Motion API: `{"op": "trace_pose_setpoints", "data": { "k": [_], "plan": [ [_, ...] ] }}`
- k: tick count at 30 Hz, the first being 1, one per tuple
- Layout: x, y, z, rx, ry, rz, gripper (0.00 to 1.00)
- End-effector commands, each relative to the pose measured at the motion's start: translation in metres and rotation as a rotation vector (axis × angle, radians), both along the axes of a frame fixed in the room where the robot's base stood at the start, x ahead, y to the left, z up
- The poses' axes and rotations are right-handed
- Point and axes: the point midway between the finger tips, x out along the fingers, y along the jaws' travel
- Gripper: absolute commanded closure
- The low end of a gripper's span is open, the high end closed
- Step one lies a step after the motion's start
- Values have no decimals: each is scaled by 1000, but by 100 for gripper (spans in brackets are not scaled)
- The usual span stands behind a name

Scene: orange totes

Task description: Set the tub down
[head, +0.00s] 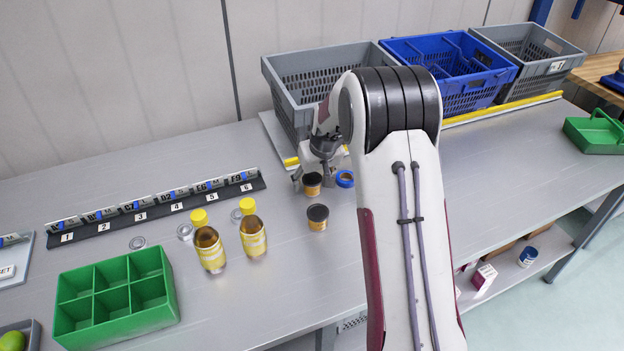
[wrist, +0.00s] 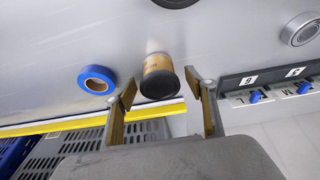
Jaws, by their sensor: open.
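A tub with a black lid and an orange label (head: 312,185) stands upright on the grey bench in the head view. My gripper (head: 313,179) is around it, pointing down. In the wrist view the tub (wrist: 158,72) is between the two fingers of my gripper (wrist: 166,90), with a gap on each side. The fingers are open and hold nothing. A second, similar tub (head: 317,218) stands just in front of it, and only part of its lid (wrist: 175,2) shows at the wrist view's top edge.
A blue tape roll (head: 345,179) lies close to the right of the tub. A grey crate (head: 290,98) stands behind, past a yellow strip. A numbered label rail (head: 150,211) is at left. Two yellow-capped bottles (head: 208,246) (head: 252,234) and a green divided box (head: 118,300) stand front left.

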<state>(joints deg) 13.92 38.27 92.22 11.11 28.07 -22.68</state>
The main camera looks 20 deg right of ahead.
Motion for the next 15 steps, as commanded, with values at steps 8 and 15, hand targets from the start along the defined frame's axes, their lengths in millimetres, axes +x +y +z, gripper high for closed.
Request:
{"op": "trace_pose_setpoints", "data": {
  "k": [8, 15],
  "plan": [
    [-2, 0, 10, 0, -1, 0, 45],
    [-11, 0, 31, -1, -3, 0, 45]
  ]
}}
